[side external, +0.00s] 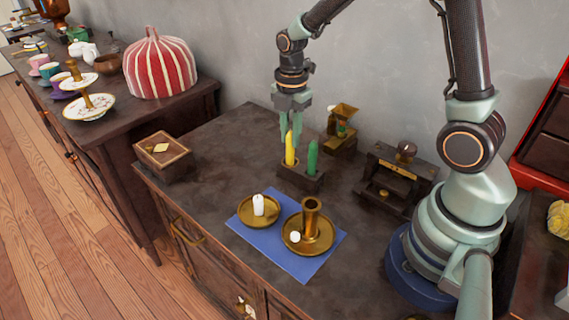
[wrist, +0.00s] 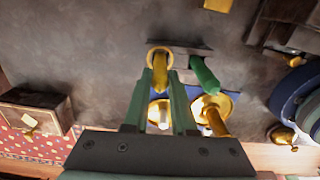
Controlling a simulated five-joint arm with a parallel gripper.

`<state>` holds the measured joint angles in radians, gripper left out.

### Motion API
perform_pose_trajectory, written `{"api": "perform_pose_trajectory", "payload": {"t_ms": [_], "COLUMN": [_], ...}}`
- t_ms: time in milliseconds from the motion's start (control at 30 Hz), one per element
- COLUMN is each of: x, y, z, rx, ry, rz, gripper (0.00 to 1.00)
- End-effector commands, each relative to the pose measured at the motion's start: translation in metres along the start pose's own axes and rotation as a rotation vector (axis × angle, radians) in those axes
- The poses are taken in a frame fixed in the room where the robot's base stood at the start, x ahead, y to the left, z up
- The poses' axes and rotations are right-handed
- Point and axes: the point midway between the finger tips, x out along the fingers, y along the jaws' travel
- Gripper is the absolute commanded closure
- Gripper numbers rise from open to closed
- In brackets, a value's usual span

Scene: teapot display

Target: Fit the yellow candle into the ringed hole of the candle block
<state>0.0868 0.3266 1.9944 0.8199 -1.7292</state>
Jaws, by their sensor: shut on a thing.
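The yellow candle (side external: 290,150) stands upright at the left end of the dark candle block (side external: 302,180). My gripper (side external: 291,132) points down from above and is shut on the candle's upper part. In the wrist view the candle (wrist: 160,74) lies between the two green fingers (wrist: 159,86), with its lower end inside the brass-coloured ring (wrist: 151,52) of the hole. A green candle (side external: 312,158) stands in the block to the right. I cannot tell how deep the yellow candle sits.
A blue cloth (side external: 318,268) in front bears a brass dish (side external: 243,212) with a white candle and a brass candlestick (side external: 310,220). A brass-topped object (side external: 342,125) and a dark wooden stand (side external: 385,180) are close behind and right. A wooden box (side external: 162,157) stands left.

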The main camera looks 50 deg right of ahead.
Motion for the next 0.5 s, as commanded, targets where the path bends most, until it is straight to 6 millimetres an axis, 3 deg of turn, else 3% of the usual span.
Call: {"api": "perform_pose_trajectory", "payload": {"t_ms": [33, 67, 133, 500], "x": [0.0019, 0.0022, 0.0019, -0.001], "y": [-0.0002, -0.0002, -0.0001, 0.0], "z": [0.0, 0.0, 0.0, 0.0], "rx": [0.0, 0.0, 0.0, 0.0], "ry": [0.0, 0.0, 0.0, 0.0], "rz": [-0.001, -0.001, 0.0, 0.0], "gripper": [1.0, 0.72, 0.46, 0.46]}}
